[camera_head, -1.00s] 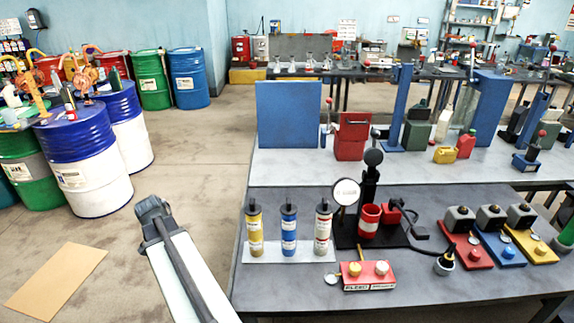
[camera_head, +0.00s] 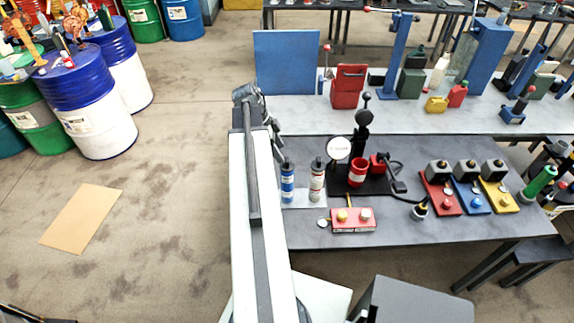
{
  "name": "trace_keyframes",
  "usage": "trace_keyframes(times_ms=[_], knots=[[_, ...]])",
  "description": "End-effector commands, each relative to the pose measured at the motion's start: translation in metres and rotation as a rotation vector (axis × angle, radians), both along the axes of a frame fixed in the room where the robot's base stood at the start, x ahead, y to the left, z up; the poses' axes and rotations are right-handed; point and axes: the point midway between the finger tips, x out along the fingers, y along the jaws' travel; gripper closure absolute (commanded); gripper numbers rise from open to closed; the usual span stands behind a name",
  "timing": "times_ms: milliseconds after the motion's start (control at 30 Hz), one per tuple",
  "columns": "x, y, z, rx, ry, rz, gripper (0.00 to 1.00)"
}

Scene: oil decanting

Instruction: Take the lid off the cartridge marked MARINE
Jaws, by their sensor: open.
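Two cartridges with dark lids stand upright on a pale stand (camera_head: 300,199) at the near table's left: a blue one (camera_head: 287,184) and a white one with red marks (camera_head: 317,182). A yellow cartridge, seen earlier at the left end, is hidden behind my arm. The labels are too small to read, so I cannot tell which is marked MARINE. My gripper (camera_head: 277,146) points down at the arm's far end, partly hidden by the arm. In the picture it is just above and left of the blue cartridge. It appears open and empty; contact is not visible.
Right of the cartridges are a round white gauge (camera_head: 339,148), a red cup (camera_head: 357,173) and a red block with knobs (camera_head: 352,220). A blue panel (camera_head: 287,62) stands on the table behind.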

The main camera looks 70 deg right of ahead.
Motion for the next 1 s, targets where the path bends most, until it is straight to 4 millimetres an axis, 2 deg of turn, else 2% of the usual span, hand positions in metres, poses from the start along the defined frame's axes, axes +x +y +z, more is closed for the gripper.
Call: trace_keyframes(times_ms=[33,167,433,700,767,900,933,1000], knots=[[-0.001,0.000,-0.006,0.000,0.000,0.001,0.44],[-0.003,0.000,-0.008,0.001,0.000,0.002,0.44],[-0.026,-0.003,-0.048,0.000,0.000,0.002,0.44],[-0.028,-0.005,-0.047,0.000,0.000,0.004,0.44],[-0.028,-0.005,-0.047,0.000,0.000,0.004,0.58],[-0.028,-0.004,-0.047,0.000,0.000,0.004,0.96],[-0.028,-0.004,-0.047,0.000,0.000,0.004,1.00],[-0.028,-0.004,-0.047,0.000,0.000,0.004,1.00]])
